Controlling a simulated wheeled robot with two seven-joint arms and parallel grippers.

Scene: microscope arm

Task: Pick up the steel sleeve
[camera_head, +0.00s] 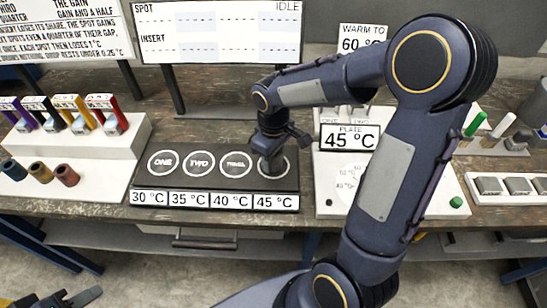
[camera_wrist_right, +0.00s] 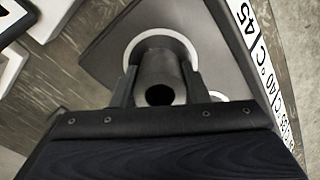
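The steel sleeve (camera_wrist_right: 160,72) is a dark grey hollow cylinder. In the right wrist view it stands on a white-ringed spot, its round opening facing the camera. In the right wrist view the fingers of my right gripper (camera_wrist_right: 160,88) lie along both sides of the sleeve with no clear gap. My left gripper (camera_head: 72,298) is at the bottom left of the head view, its fingers apart and empty.
Coloured clips stand on a white stepped block (camera_head: 120,135) at left, with several small coloured sleeves (camera_head: 40,172) in front. A white plate unit (camera_head: 330,190) stands right of the dark block, partly behind my right arm. Display boards (camera_head: 218,30) stand behind.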

